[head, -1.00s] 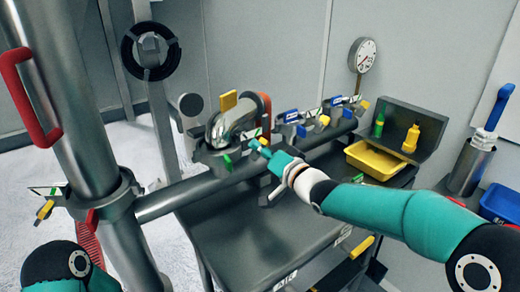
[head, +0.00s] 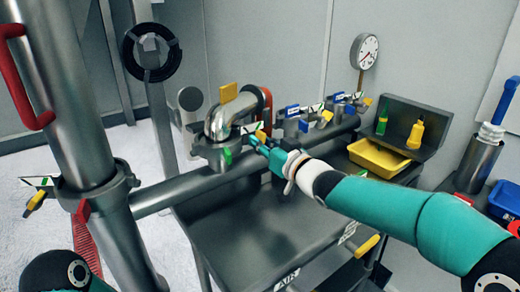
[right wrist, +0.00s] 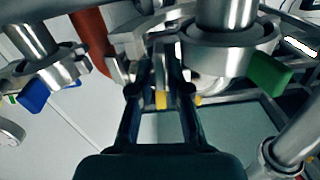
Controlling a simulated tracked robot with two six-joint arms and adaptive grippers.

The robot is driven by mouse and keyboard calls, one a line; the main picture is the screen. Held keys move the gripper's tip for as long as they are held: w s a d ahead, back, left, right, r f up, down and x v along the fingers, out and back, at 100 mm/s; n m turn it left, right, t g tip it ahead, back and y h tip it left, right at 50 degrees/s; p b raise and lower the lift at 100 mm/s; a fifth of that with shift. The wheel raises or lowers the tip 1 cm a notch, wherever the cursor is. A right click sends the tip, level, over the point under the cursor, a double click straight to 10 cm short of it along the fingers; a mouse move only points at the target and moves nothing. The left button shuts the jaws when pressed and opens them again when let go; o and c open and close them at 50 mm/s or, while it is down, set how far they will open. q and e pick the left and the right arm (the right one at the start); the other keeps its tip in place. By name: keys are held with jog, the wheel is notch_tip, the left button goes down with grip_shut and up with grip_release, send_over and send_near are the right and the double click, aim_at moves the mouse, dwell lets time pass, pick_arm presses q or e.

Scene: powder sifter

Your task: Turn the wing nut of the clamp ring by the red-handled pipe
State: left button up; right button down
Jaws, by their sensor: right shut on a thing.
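A thick steel pipe (head: 58,95) with a red handle (head: 26,78) stands at the left in the head view. A clamp ring (head: 98,190) surrounds its lower part, with a yellow wing nut (head: 36,200) sticking out left. My right gripper (head: 259,141) is away from it, at the clamp ring (head: 217,155) under the bent steel pipe (head: 226,118). In the right wrist view, its fingers (right wrist: 162,95) are shut on a yellow-tipped wing nut (right wrist: 162,100), which they partly hide. My left gripper is out of view.
A green tab (right wrist: 270,75) and a blue handle (right wrist: 34,95) flank my right fingers in the wrist view. Several blue-handled valves (head: 291,111) stand right of the bent pipe. A yellow tray (head: 378,157) lies farther right. The dark cart top (head: 245,225) is clear in front.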

jog(key=n+b, duration=0.1)
jog(key=n, duration=0.1)
jog(key=n+b, duration=0.1)
jog(key=n, duration=0.2)
jog(key=shift+a+f+n+b, duration=0.1)
jog(key=shift+f+n+b, duration=0.1)
jog(key=shift+n+b, duration=0.15)
jog(key=shift+s+a+n+b, duration=0.1)
jog(key=shift+n+b, duration=0.7)
jog(key=shift+n, duration=1.25)
jog(key=c, duration=1.3)
grip_release()
jog(key=shift+o, duration=0.2)
jog(key=shift+r, duration=0.1)
jog(key=shift+s, duration=0.2)
jog(key=v, duration=1.1)
jog(key=shift+s+d, duration=0.2)
jog(key=shift+d, duration=0.1)
